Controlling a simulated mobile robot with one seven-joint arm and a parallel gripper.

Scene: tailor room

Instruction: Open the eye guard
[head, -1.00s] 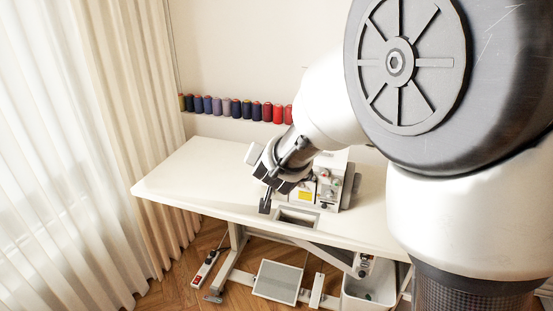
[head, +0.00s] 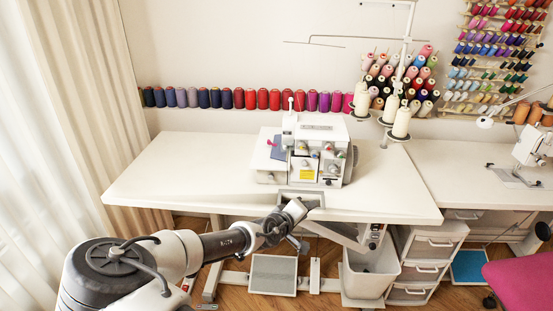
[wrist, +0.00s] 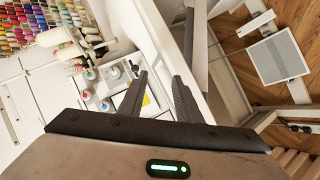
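The white sewing machine (head: 318,160) stands on the white table, its front facing me. A small bluish panel (head: 278,148) sits on its left part beside the needle area. I cannot tell whether this is the eye guard or whether it is open. In the wrist view the machine's coloured dials (wrist: 90,75) show just left of the fingers. My gripper (head: 300,208) is at the table's front edge, in front of and below the machine, apart from it. In the wrist view my gripper (wrist: 158,74) has its two fingers spread, with nothing between them.
The white table (head: 180,180) is clear left of the machine. Thread cones (head: 400,122) on a stand rise behind it at the right. A recess (head: 300,197) lies in the table's front edge. Below are a pedal (head: 273,274) and a bin (head: 370,272).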

